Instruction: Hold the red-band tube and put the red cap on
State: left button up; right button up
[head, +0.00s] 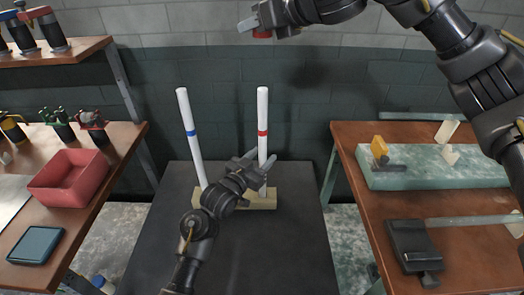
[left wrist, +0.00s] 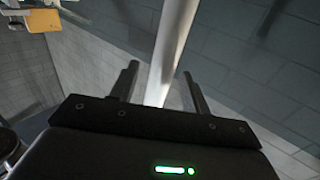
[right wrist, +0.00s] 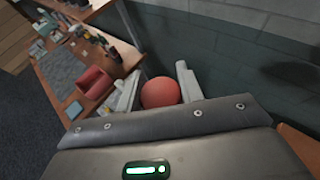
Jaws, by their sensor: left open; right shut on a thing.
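The red-band tube (head: 263,105) is white and stands upright in a wooden base (head: 262,203) on the dark table. My left gripper (head: 262,165) is open below the red band, with the tube between its fingers. In the left wrist view the tube (left wrist: 168,50) rises between the two open fingers (left wrist: 159,72), with gaps at both sides. My right gripper (head: 252,27) is high above and a little left of the tube's top. It is shut on the red cap (head: 262,34), which also shows round between the fingers in the right wrist view (right wrist: 160,93).
A blue-band tube (head: 188,130) stands at the left, leaning slightly. A left bench holds a red bin (head: 68,178) and a tablet (head: 35,245). A right bench holds a pale green slab (head: 425,168) and a black device (head: 412,243). The dark table's front (head: 275,260) is clear.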

pick_arm(q)
jog(key=shift+w+d, duration=0.15)
jog(key=shift+w, duration=0.1)
grip_shut()
dwell(0.5)
pick_arm(e)
notch_tip(320, 180, down, 7)
jog(key=n+g+y, duration=0.3)
jog(key=n+g, duration=0.3)
jog(key=shift+s+a+f, duration=0.15)
jog(key=shift+s+f, duration=0.05)
jog(key=shift+s, duration=0.15)
